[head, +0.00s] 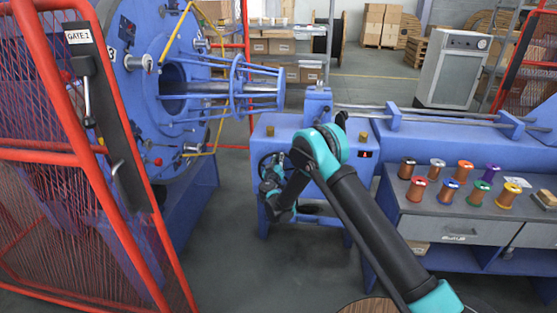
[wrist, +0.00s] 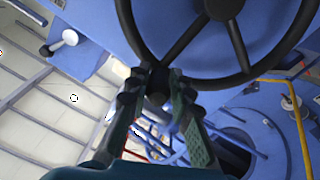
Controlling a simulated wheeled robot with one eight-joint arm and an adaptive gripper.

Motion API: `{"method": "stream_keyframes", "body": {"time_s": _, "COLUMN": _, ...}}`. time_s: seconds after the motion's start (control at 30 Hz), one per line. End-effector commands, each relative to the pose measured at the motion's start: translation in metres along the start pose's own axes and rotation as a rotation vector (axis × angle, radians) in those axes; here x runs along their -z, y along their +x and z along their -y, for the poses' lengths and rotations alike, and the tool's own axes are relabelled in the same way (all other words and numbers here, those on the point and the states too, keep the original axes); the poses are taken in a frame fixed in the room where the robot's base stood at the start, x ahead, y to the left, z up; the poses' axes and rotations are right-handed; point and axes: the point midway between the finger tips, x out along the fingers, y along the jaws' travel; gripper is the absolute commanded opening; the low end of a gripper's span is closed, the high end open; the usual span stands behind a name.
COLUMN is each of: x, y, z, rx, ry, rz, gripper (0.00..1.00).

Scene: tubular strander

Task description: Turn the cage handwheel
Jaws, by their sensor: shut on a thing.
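The cage handwheel (wrist: 222,9) is black, with a round rim, a central hub and several spokes. It fills the upper middle of the wrist view, in front of a blue housing. My gripper (wrist: 157,80) is shut on the lower left part of its rim, with one dark finger on each side. In the head view, the handwheel (head: 264,160) is small and dark on the front of a blue cabinet (head: 285,131). There my gripper (head: 267,181) is at the wheel and partly covers it.
The blue strander cage (head: 230,84) stands behind and left of the handwheel. A red mesh gate (head: 62,157) is at the left. A bench (head: 440,207) with several wire spools is at the right. The floor between gate and cabinet is clear.

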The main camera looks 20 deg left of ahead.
Motion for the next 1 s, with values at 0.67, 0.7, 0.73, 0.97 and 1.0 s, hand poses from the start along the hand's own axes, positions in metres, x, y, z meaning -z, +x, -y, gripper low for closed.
{"method": "stream_keyframes", "body": {"time_s": 0.67, "x": 0.0068, "y": -0.0047, "z": 0.0143, "rx": 0.029, "ry": 0.001, "rz": -0.013, "gripper": 0.40}}
{"method": "stream_keyframes", "body": {"time_s": 0.7, "x": 0.0066, "y": -0.0046, "z": 0.0138, "rx": 0.028, "ry": 0.001, "rz": -0.013, "gripper": 0.40}}
{"method": "stream_keyframes", "body": {"time_s": 0.73, "x": 0.0064, "y": -0.0045, "z": 0.0134, "rx": 0.027, "ry": 0.001, "rz": -0.013, "gripper": 0.40}}
{"method": "stream_keyframes", "body": {"time_s": 0.97, "x": 0.0058, "y": -0.0046, "z": 0.0117, "rx": 0.024, "ry": 0.000, "rz": -0.012, "gripper": 0.40}}
{"method": "stream_keyframes", "body": {"time_s": 1.0, "x": 0.0057, "y": -0.0060, "z": 0.0116, "rx": 0.024, "ry": 0.000, "rz": -0.012, "gripper": 0.40}}
